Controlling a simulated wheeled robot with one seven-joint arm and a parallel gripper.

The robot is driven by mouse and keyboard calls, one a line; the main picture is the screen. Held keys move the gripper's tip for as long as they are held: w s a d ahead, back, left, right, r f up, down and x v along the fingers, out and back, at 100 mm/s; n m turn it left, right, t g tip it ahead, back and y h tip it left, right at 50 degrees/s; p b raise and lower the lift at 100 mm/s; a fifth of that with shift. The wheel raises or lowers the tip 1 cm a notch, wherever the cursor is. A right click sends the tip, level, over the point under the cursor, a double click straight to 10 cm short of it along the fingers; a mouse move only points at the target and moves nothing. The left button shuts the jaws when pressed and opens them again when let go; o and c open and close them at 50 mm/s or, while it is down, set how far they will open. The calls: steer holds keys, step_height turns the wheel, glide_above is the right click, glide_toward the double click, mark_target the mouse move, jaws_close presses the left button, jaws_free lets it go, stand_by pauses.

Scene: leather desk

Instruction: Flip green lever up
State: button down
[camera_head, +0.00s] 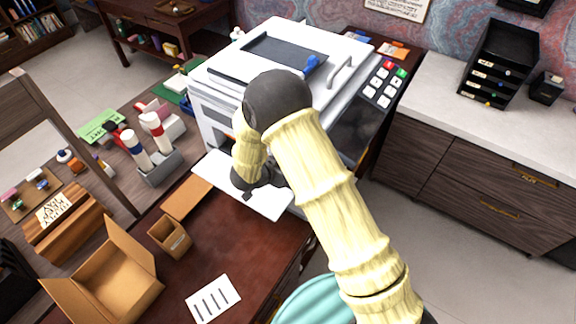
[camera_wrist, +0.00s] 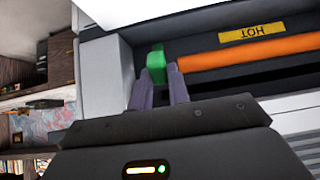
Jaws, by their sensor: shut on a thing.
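The green lever (camera_wrist: 156,58) shows in the wrist view inside the printer's open front, at the left end of an orange roller (camera_wrist: 250,51). My gripper (camera_wrist: 160,80) has its two fingers at the green lever, shut on it, with the lever's top showing above the fingertips. In the head view the white printer (camera_head: 215,112) stands on the dark desk, and my arm crosses in front of it. My gripper is at the printer's front there, and the lever is hidden.
A yellow label reading HOT (camera_wrist: 251,33) is above the roller. A white printer panel (camera_wrist: 104,75) stands close left of my fingers. A white tray flap (camera_head: 262,203) juts out below my gripper. An open cardboard box (camera_head: 112,285) and a small box (camera_head: 170,237) stand left on the desk.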

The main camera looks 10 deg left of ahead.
stand_by(0.4)
steer(key=c, duration=1.3)
jaws_free()
steer(key=shift+r, duration=0.1)
steer(key=b+v, duration=0.2)
steer(key=v, duration=1.5)
steer(key=shift+a+r+b, duration=0.1)
steer(key=shift+b, duration=0.2)
steer(key=shift+c, duration=0.5)
